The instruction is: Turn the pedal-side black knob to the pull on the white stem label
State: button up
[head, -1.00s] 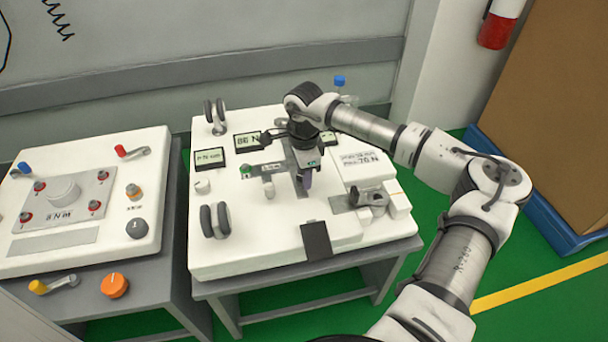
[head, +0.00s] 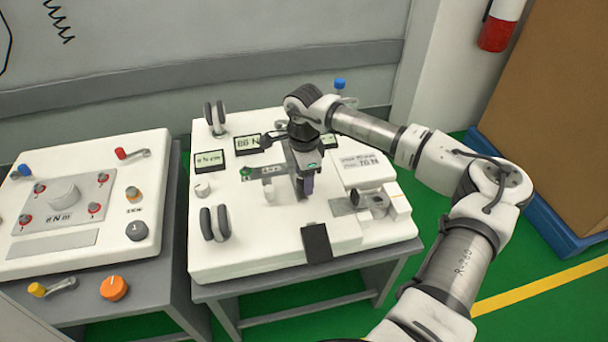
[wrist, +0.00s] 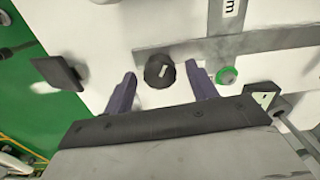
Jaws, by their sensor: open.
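My gripper (wrist: 161,88) is open in the wrist view, with one purple-grey finger on each side of a round black knob (wrist: 156,73). Gaps show between the knob and both fingers. The knob has a short white mark on its face. A black square pedal-like plate (wrist: 58,73) stands left of the knob. A white label (wrist: 231,8) ending in "m" lies on a grey strip at the top; I cannot tell whether it is the stem label. In the head view my gripper (head: 305,188) points down over the middle of the white panel and hides the knob.
A green ring-shaped part (wrist: 227,75) sits close to the right finger. In the head view, a black flap (head: 316,242) is at the panel's front edge, a grey round fitting (head: 378,205) at right, and grey double wheels (head: 214,223) at left. Another cart (head: 85,245) stands left.

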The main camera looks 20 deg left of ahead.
notch_tip(320, 180, up, 14)
jog(key=shift+f, duration=0.15)
dwell(0.6)
